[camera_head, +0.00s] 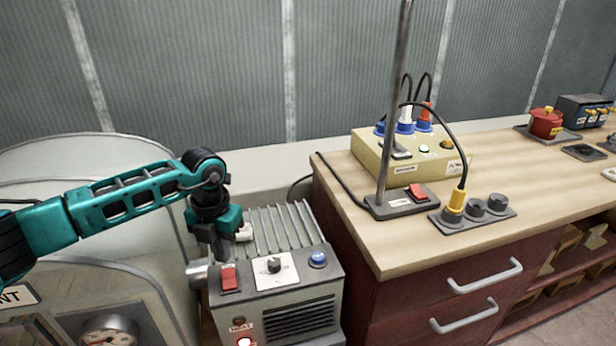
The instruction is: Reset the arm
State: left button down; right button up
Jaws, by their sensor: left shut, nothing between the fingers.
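My left arm, teal and black, comes in from the left in the head view. Its gripper (222,248) points down, shut and empty, at the left rear of a grey heater-like box (275,315). A small white piece (244,232) shows right beside the gripper; I cannot tell what it belongs to. Whether the fingers touch the box is unclear. My right gripper is not in view.
A wooden counter (400,245) with dark red drawers stands to the right. It bears a yellow box (385,160) with plugs, a metal pole (392,110) on a switch base, a socket strip (473,224) with a yellow plug, and a red knob unit (546,122). A gauge (108,332) sits lower left.

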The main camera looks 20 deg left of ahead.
pick_arm(q)
jog(key=s+d+f+h, duration=0.2)
jog(key=s+d+h, duration=0.15)
jog(key=d, duration=0.65)
jog(key=s+d+f+h, duration=0.1)
jog(key=s+d+h, duration=0.1)
jog(key=d+h, duration=0.5)
jog(key=s+d+r+n+t+h, duration=0.2)
jog(key=d+r+n+t+h, duration=0.5)
jog(key=d+n, duration=0.3)
jog(key=a+f+n+t+y, duration=0.85)
jog(key=n+y, duration=0.25)
jog(key=n, duration=0.6)
jog(key=s+a+f+n+g+y, duration=0.4)
jog(key=s+a+f+n, duration=0.2)
jog(key=s+f, duration=0.3)
jog(key=shift+s+f+g, duration=0.35)
jog(key=shift+s+f, duration=0.05)
jog(key=shift+s, duration=0.2)
jog(key=shift+a+y, duration=0.2)
jog(key=shift+y, duration=0.05)
